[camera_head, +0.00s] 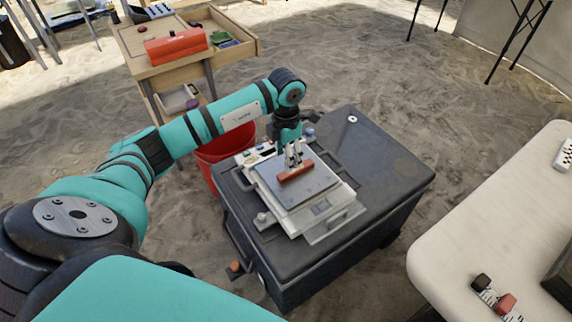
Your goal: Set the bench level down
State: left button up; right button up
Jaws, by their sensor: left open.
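The bench level appears to be the small red-brown bar (296,172). It lies on the grey plate of a white scale-like device (330,222) on top of a dark case. My left gripper (295,160) points down directly over the bar, with its fingertips at or just above the bar's upper side. The fingers are open; whether they touch the bar is too small to tell. The fingers hide part of the bar's back side. My right gripper is out of view.
The dark case (395,165) has free room on its right side. A red bucket (210,165) stands behind it on the left. A pale table (460,235) stands at the right.

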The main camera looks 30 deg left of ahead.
aim_at(286, 174)
pick_arm(q)
notch_tip(286, 174, up, 5)
jog(key=shift+r+p, duration=0.15)
jog(key=shift+p, duration=0.15)
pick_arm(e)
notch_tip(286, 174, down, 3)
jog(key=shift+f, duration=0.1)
